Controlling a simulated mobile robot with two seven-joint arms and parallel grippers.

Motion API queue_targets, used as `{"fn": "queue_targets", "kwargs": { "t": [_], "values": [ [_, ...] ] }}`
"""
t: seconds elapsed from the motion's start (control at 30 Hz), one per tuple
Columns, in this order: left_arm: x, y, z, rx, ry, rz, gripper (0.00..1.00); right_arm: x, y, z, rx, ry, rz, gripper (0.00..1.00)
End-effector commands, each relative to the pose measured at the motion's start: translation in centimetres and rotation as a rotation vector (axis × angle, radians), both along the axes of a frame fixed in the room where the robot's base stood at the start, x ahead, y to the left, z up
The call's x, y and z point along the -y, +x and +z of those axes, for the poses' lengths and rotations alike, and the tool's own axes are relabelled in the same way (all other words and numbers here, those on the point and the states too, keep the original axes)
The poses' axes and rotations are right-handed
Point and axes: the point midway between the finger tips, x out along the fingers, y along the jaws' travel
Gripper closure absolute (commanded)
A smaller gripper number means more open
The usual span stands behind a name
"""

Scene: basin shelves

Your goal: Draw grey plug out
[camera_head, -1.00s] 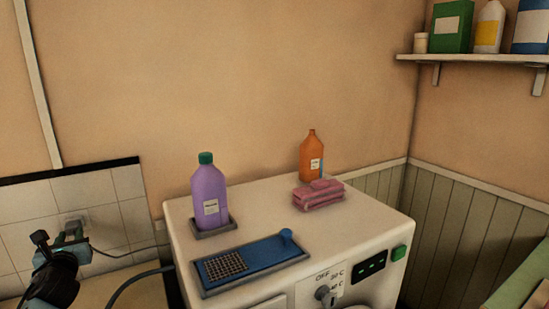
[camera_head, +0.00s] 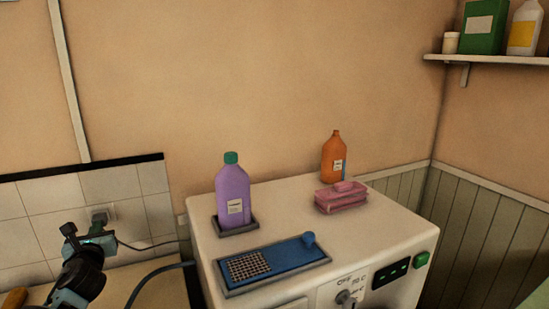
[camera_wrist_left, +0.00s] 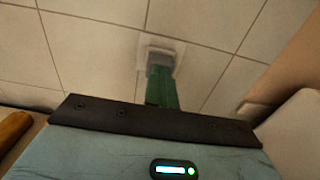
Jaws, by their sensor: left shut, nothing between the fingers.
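The grey plug (camera_head: 99,218) sits at a pale socket plate on the white tiled wall, at the left of the head view. In the left wrist view the grey plug (camera_wrist_left: 160,54) shows straight ahead, just past the fingertips. My left gripper (camera_head: 102,236) is shut and empty, close in front of the plug; its green fingers (camera_wrist_left: 161,84) also show in the wrist view. The fingers overlap the plug's lower part there, so I cannot tell whether they touch it. A dark cable runs from this spot rightward. My right gripper is not in view.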

Motion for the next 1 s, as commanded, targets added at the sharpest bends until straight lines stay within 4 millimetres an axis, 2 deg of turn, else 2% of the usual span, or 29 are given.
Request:
{"fn": "queue_targets", "kwargs": {
  "t": [0.03,0.67,0.83,1.0],
  "values": [
    [0.08,-0.18,0.51,0.007,0.003,0.000,1.00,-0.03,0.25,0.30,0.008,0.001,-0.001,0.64],
    [0.87,-1.11,-0.35,-0.005,-0.003,-0.003,1.00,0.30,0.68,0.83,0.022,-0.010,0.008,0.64],
    [0.87,-1.10,-0.39,-0.005,-0.003,-0.003,0.79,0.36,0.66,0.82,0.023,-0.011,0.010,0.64],
    [0.87,-1.10,-0.41,-0.006,-0.003,-0.003,0.77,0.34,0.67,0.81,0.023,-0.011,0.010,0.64]
  ]
}}
